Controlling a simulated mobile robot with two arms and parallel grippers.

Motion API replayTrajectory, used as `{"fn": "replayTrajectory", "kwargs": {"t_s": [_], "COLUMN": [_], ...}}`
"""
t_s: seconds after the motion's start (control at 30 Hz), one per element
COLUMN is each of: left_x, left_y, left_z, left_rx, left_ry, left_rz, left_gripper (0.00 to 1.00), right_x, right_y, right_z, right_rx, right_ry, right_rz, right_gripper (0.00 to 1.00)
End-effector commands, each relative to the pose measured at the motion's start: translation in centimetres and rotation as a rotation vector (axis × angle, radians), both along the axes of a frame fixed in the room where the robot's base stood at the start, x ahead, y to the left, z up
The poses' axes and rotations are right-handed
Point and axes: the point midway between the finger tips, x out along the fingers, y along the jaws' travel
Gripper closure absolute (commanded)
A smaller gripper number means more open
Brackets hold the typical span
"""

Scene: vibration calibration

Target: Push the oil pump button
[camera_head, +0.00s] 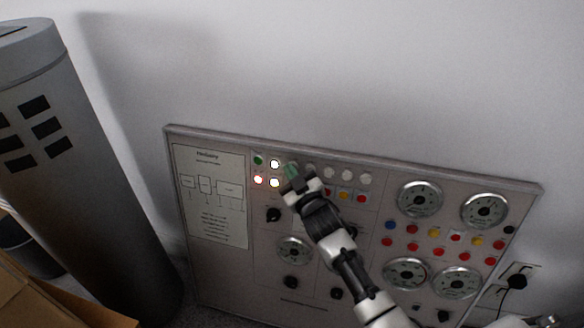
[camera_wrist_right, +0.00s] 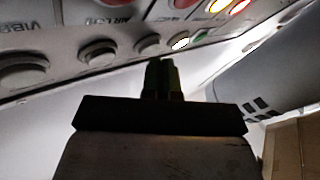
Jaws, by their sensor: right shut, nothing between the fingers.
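A grey control panel (camera_head: 215,262) leans against the wall, with rows of small round buttons along its upper part. In the right wrist view the greenish fingertips (camera_wrist_right: 162,74) point at the button row, close to a grey button (camera_wrist_right: 147,43) and a lit white button (camera_wrist_right: 180,43). I cannot tell whether they touch. No label legibly marks the oil pump button. My left gripper is not in view.
Round gauges (camera_head: 419,198) and coloured buttons fill the panel's right half. Black knobs (camera_head: 273,215) sit lower left. A paper diagram (camera_head: 212,215) covers the left side. A tall grey cylinder (camera_head: 75,130) and a cardboard box (camera_head: 40,295) stand at left.

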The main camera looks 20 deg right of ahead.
Motion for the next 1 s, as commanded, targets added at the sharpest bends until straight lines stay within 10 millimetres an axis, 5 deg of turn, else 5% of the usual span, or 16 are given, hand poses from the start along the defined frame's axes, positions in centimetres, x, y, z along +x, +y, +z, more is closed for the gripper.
{"fn": "replayTrajectory", "kwargs": {"t_s": [1.0], "left_x": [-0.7], "left_y": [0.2], "left_z": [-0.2], "left_rx": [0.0], "left_ry": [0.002], "left_rz": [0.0], "left_gripper": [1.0], "right_x": [-0.1], "right_y": [0.0], "right_z": [0.1], "right_rx": [0.001], "right_ry": [0.001], "right_rz": [0.0], "right_gripper": [1.0]}}
